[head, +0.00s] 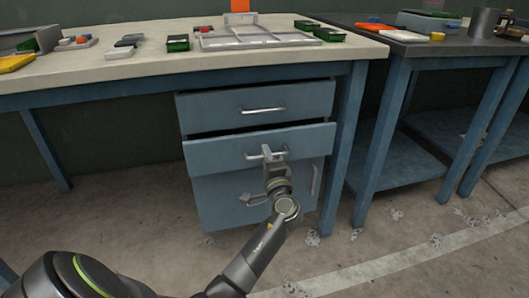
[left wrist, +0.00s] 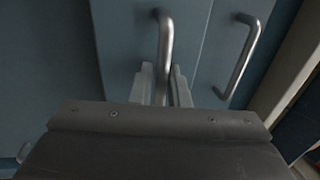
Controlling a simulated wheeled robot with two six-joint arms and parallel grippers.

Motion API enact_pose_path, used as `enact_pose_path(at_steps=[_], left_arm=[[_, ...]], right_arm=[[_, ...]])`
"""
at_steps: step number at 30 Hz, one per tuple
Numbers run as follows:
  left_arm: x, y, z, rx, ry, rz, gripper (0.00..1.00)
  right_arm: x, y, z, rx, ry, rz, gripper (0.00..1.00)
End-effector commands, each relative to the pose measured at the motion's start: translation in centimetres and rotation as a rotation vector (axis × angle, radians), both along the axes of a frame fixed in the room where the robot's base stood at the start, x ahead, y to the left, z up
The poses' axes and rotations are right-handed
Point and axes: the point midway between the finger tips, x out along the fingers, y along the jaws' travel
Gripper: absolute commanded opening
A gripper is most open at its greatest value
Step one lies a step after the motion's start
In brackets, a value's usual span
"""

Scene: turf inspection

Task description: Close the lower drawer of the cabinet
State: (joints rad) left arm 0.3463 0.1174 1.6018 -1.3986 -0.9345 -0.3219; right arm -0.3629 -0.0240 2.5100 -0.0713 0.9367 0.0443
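The blue cabinet (head: 208,205) stands under the workbench. Its lower drawer (head: 220,153) sticks out a little, with a dark gap showing above its front. The drawer's metal bar handle (left wrist: 165,45) runs between the fingers of my left gripper (left wrist: 162,85) in the left wrist view. The fingers sit close on both sides of the bar and look shut on it. In the head view my left gripper (head: 274,156) is at the middle of the drawer front and hides part of the handle. My right gripper is in neither view.
The upper drawer (head: 220,108), with its own handle (head: 263,110), is just above. A door with an upright handle (head: 315,179) is below. Bench legs (head: 343,150) flank the cabinet. The workbench top (head: 130,62) carries trays and small boxes. The floor in front is mostly open.

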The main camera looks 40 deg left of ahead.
Motion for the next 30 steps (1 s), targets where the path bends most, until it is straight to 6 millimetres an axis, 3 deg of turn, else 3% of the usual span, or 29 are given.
enact_pose_path(at_steps=[3,7,16,24,30], left_arm=[[0.0,0.0,0.0,0.000,0.000,0.000,0.15],[0.0,0.0,0.0,0.000,0.000,0.000,0.00],[0.1,0.2,0.0,0.001,0.000,0.000,0.00],[2.6,3.0,-0.1,0.003,0.000,-0.001,0.00],[2.9,3.5,0.1,0.002,-0.001,-0.001,0.00]], right_arm=[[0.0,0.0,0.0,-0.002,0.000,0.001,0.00],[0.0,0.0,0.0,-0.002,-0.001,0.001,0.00],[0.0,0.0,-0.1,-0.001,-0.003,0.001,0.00],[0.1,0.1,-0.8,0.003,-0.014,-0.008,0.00],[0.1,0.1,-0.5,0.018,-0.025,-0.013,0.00]])
